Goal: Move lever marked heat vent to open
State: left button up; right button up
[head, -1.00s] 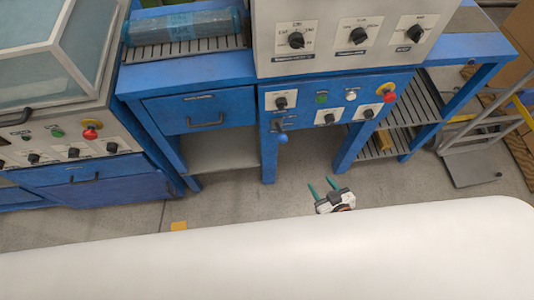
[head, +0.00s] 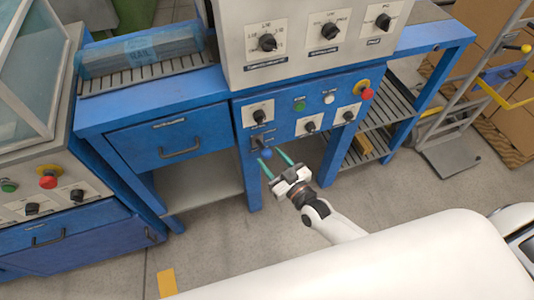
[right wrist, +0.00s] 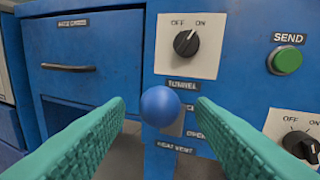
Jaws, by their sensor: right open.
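The lever ends in a round blue knob (right wrist: 160,106) on the blue control panel, and the knob also shows in the head view (head: 266,154). A label reading heat vent (right wrist: 174,147) is below the knob, and a partly covered label that seems to read open (right wrist: 197,134) is to its right. The knob hides the lever's stem, so its exact setting is unclear. My right gripper (head: 270,157) is open, with its green fingers pointing at the panel. In the right wrist view the knob appears between the fingertips; whether they touch it is unclear. My left gripper is not in view.
Above the lever is an off/on knob (right wrist: 197,42), with a green send button (right wrist: 286,60) to the right. A red emergency button (head: 367,94) is at the panel's right end. A drawer (head: 172,136) is to the left. The floor in front is clear.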

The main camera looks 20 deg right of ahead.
aim_at(263, 148)
jog(key=shift+x, duration=1.45)
jog(key=shift+c, duration=0.3)
jog(key=shift+f, duration=0.1)
grip_shut()
